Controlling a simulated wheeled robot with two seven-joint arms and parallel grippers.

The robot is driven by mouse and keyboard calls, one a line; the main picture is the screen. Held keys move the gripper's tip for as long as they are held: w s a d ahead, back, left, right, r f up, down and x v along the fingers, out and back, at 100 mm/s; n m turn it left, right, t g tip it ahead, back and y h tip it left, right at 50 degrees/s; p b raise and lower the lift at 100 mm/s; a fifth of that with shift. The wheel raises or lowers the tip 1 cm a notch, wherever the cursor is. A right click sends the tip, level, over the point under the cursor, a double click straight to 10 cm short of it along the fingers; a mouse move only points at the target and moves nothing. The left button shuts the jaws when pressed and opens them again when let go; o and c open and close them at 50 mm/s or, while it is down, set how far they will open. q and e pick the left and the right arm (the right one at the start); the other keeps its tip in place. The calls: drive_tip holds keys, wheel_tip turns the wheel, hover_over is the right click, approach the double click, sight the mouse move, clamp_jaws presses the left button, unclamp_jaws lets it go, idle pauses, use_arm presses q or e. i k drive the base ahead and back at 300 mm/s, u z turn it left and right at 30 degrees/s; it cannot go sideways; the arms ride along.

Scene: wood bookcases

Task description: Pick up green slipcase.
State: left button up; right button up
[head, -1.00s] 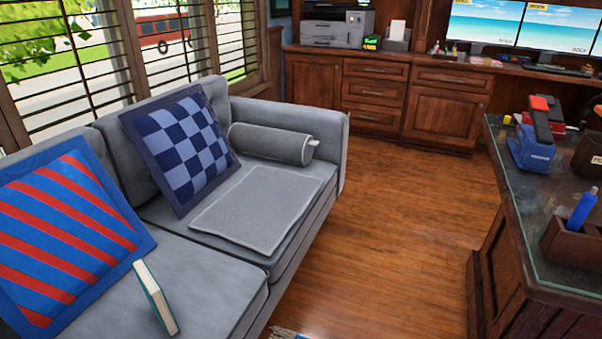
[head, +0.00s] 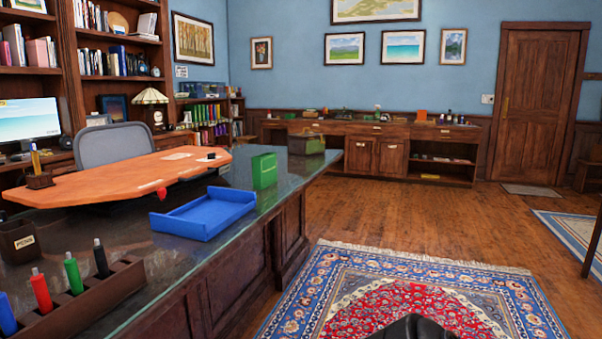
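A green upright box that looks like the slipcase (head: 264,171) stands on the dark glass-topped desk (head: 140,255), near its right edge, behind a blue tray. A duller olive-green box (head: 306,144) sits at the desk's far end.
The blue tray (head: 203,213) lies in front of the green box. A wooden pen holder (head: 90,303) with several markers is at the near end. An orange-topped surface (head: 125,178) lies to the left. A patterned rug (head: 400,295) and open wood floor lie right of the desk.

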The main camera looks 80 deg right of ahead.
sight(265, 166)
drive_tip(key=z, duration=2.3)
